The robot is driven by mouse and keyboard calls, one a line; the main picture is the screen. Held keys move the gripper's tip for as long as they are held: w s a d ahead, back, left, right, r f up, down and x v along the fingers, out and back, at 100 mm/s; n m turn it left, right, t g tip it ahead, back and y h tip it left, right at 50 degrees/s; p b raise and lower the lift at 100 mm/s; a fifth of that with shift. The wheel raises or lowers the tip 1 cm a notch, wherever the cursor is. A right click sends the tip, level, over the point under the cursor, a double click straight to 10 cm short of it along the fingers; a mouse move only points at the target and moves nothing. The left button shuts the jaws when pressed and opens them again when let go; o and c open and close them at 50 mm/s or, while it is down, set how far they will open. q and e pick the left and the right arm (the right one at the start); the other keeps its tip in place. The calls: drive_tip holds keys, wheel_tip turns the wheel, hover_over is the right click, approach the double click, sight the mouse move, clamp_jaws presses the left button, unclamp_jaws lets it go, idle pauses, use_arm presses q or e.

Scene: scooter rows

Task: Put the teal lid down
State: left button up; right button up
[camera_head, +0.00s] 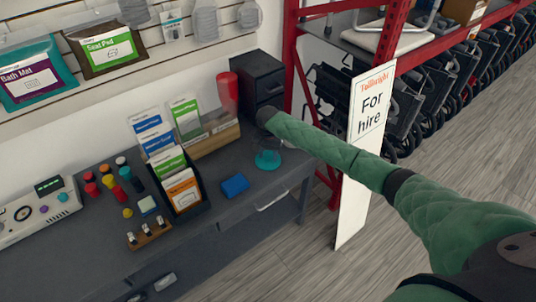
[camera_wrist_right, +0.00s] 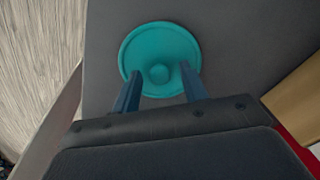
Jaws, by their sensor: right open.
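The teal lid (camera_head: 268,160) lies flat on the dark grey table, near its right end. In the right wrist view the lid (camera_wrist_right: 150,42) is a round disc with a small knob in its middle. My right gripper (camera_wrist_right: 159,75) is open, with its two blue fingers over the lid, one on each side of the knob. I cannot tell whether the fingers touch it. In the head view my right arm reaches in from the right and its wrist is above the lid. My left gripper is out of view.
A blue block (camera_head: 235,185) lies left of the lid. A black card rack (camera_head: 190,205), a red cup (camera_head: 227,92) and black drawers (camera_head: 258,80) stand nearby. A "For hire" sign (camera_head: 362,150) stands right of the table. The table's front right corner is clear.

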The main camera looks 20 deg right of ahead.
sight(268, 155)
drive_tip(key=shift+r, duration=0.1)
drive_tip(key=shift+r, duration=0.3)
use_arm(q)
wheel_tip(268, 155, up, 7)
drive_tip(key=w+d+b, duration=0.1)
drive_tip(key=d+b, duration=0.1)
drive_tip(key=b, duration=0.1)
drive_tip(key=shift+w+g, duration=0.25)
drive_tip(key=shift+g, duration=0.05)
use_arm(e)
wheel_tip(268, 155, up, 12)
drive_tip(key=shift+f, duration=0.25)
